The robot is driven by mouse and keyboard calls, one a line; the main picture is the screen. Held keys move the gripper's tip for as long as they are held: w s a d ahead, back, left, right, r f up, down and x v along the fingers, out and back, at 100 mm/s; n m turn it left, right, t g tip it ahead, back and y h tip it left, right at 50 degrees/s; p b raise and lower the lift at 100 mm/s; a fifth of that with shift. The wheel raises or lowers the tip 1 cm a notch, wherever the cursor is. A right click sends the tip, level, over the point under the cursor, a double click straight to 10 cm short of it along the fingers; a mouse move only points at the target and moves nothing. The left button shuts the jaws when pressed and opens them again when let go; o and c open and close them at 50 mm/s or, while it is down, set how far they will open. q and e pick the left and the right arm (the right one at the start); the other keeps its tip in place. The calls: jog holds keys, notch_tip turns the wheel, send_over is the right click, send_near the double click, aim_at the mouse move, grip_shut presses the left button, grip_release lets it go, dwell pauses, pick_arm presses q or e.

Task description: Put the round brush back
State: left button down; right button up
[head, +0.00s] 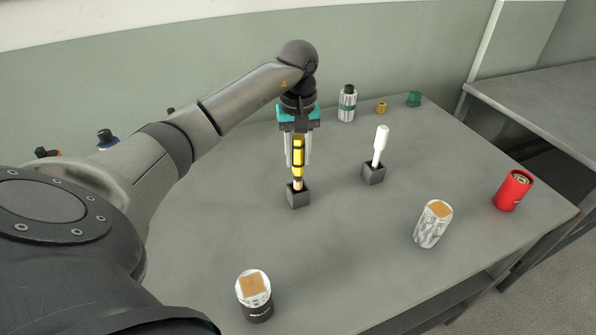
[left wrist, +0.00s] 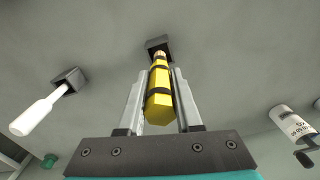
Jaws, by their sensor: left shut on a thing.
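The round brush (head: 298,150) has a yellow handle with black bands and stands upright, with a paler part at its lower end. My left gripper (head: 298,160) is shut on the yellow handle from above; its two fingers lie on either side of it. Below it is a dark square holder (head: 298,197), and the brush's lower end is at the holder's top; how deep it sits inside is hidden. The left wrist view also shows the brush (left wrist: 159,97) between the fingers, pointing at the holder (left wrist: 158,42). My right gripper is not in view.
A second dark holder (head: 374,174) with a white-handled tool (head: 380,142) stands to the right. Cans stand in front: a silver one (head: 432,226), a red one (head: 513,190) and a black-and-white one (head: 255,298). A bottle (head: 347,104) and small yellow and green pieces are behind.

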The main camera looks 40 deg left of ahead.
aim_at(298, 138)
pick_arm(q)
jog(key=shift+f, duration=2.35)
jog(key=shift+f+b, duration=0.15)
jog(key=shift+b, duration=0.15)
jog(key=c, duration=0.6)
grip_release()
notch_tip(298, 138, up, 12)
jog(key=shift+s+d+r+p, duration=0.1)
jog(key=shift+r+p, duration=0.1)
jog(key=shift+p, duration=0.45)
